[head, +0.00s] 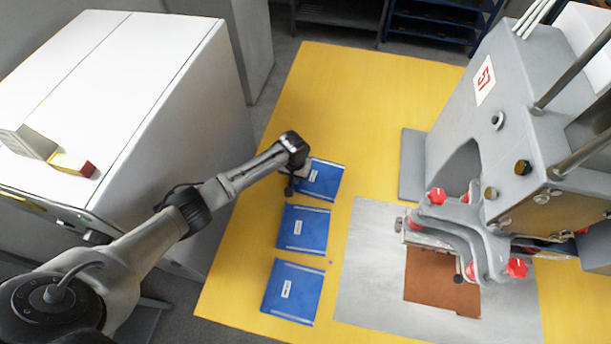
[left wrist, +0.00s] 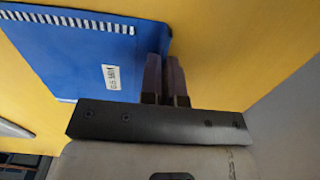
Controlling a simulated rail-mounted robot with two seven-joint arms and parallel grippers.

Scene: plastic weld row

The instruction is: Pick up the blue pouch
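Three blue pouches with white labels lie in a column on the yellow table: a far pouch (head: 325,180), a middle pouch (head: 308,234) and a near pouch (head: 297,290). My left gripper (head: 291,189) is at the left edge of the far pouch. In the left wrist view, a blue pouch (left wrist: 75,62) with a striped border fills the upper left. The two dark fingers of my left gripper (left wrist: 164,72) are close together at the pouch's right edge, with a narrow gap. I cannot tell whether the edge is between them. My right gripper is not in view.
A large grey press (head: 485,140) with red knobs stands at the right of the yellow table (head: 350,85). A brown sheet (head: 430,278) lies on a metal plate (head: 372,255) in front of it. A white cabinet (head: 150,70) stands left. The table's far part is clear.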

